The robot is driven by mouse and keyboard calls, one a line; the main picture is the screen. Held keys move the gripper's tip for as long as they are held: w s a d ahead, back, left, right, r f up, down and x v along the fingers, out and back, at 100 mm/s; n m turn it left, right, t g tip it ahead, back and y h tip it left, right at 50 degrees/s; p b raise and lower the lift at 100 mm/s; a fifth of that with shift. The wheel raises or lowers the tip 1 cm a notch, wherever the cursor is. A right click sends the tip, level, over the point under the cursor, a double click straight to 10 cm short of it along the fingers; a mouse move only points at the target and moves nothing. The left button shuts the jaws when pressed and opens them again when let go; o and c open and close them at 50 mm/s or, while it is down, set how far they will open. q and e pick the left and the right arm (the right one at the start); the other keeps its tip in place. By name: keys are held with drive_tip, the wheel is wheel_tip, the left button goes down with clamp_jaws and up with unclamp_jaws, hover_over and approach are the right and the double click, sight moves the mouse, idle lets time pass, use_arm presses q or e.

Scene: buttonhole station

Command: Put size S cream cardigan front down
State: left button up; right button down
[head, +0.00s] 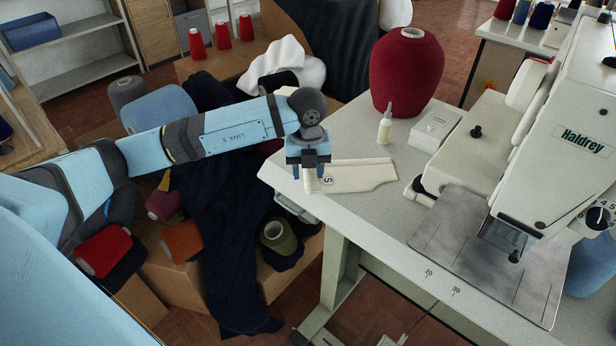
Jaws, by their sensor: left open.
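The cream cardigan front (362,175) lies flat on the grey machine table, near its left corner. A small white tag with an S on it (328,181) shows at its left end. My left gripper (309,172) is above that left end, fingers pointing down and open, with one finger on either side of the piece's end. Whether the fingers touch the cloth cannot be told. The gripper hides part of the cardigan front's left edge. My right gripper is not in view.
The buttonhole machine (560,140) with its metal plate (490,255) fills the table's right side. A red yarn cone (406,70), a small bottle (385,127) and a white box (435,130) stand behind the piece. Dark cloth (235,230) and cones lie left, below the table. The table's front left is bare.

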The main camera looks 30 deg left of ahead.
use_arm(q)
wheel_tip(320, 180, up, 7)
drive_tip(key=s+d+f+m+g+h, duration=0.15)
drive_tip(key=s+d+h, duration=0.25)
drive_tip(key=d, duration=0.4)
drive_tip(key=s+d+f+m+g+h, duration=0.1)
drive_tip(key=s+d+f+m+h, duration=0.15)
drive_tip(key=d+h, duration=0.4)
drive_tip(key=s+d+r+n+t+h+p, duration=0.1)
drive_tip(key=s+d+r+n+t+h, duration=0.35)
drive_tip(key=d+h, duration=0.55)
drive_tip(key=a+f+n+t+y, duration=0.3)
drive_tip(key=n+t+y, duration=0.2)
drive_tip(key=n+t, duration=0.35)
drive_tip(key=a+f+n+t+y, duration=0.25)
drive_tip(key=n+t+y, duration=0.35)
drive_tip(key=n, duration=0.4)
drive_tip(key=s+a+f+n+g+y, duration=0.2)
drive_tip(key=s+f+n, duration=0.1)
drive_tip(key=s+f, duration=0.2)
drive_tip(key=s+a+f+n+g+y, duration=0.3)
drive_tip(key=s+f, duration=0.2)
drive_tip(key=f, duration=0.5)
drive_tip(key=shift+s+f+n+y, duration=0.25)
drive_tip(key=shift+f+n+y, duration=0.05)
drive_tip(key=shift+y, duration=0.05)
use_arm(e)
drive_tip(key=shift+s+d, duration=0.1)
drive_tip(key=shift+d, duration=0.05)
